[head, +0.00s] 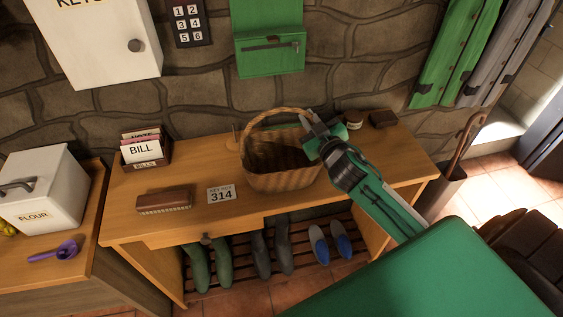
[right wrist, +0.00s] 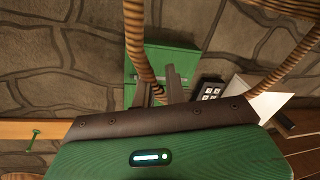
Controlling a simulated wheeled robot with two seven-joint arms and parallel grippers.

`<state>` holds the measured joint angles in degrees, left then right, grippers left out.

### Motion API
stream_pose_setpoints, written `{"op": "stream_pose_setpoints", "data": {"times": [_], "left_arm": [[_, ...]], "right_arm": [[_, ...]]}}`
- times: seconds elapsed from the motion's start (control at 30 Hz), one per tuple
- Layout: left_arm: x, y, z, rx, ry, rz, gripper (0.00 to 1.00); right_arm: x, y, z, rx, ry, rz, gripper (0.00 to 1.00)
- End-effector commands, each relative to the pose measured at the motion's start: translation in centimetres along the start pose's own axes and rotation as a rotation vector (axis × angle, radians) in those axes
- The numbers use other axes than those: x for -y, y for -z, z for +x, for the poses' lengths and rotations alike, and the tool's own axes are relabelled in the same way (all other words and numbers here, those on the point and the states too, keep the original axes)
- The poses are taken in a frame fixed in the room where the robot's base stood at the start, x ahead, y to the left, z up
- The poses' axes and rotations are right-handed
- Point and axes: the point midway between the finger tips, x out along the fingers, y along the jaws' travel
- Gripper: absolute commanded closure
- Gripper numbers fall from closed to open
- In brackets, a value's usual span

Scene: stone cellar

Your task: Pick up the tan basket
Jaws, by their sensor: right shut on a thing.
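The tan wicker basket (head: 283,180) is at the middle of the wooden table in the head view, roughly upright, with its hooped handle up. I cannot tell whether its base touches the tabletop. My right gripper (head: 311,121) reaches in from the right and is shut on the right side of the handle. In the right wrist view the basket's handle (right wrist: 137,40) runs down to the fingers of my right gripper (right wrist: 160,88), and woven wicker shows at the top right. My left gripper is not in view.
The wooden table (head: 120,217) also holds a brush (head: 164,203), a "314" card (head: 221,195), a bill box (head: 146,152) and small dark items at the back right. A green wall box (head: 270,50) hangs behind the basket. Boots and shoes stand on the slatted rack below.

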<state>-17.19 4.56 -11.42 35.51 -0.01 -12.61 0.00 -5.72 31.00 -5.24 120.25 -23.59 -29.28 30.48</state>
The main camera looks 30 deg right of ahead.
Motion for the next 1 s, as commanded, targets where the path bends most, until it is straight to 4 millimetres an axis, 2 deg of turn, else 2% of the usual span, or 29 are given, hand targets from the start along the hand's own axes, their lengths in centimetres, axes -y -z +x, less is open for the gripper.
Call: {"op": "stream_pose_setpoints", "data": {"times": [0.27,0.47,0.67,0.9,1.0], "left_arm": [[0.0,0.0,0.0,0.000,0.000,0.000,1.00],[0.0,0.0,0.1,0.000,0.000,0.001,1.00],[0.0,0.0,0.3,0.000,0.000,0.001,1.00],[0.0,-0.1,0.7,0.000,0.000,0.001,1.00],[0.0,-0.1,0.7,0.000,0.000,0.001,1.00]], "right_arm": [[0.0,0.1,0.0,-0.001,0.000,0.001,1.00],[-0.6,1.5,0.0,-0.004,-0.001,0.000,1.00],[-2.0,5.3,0.0,-0.009,-0.002,-0.001,1.00],[-4.7,12.2,0.0,-0.010,-0.003,-0.002,1.00],[-5.6,14.4,0.0,-0.008,-0.003,-0.001,1.00]]}}
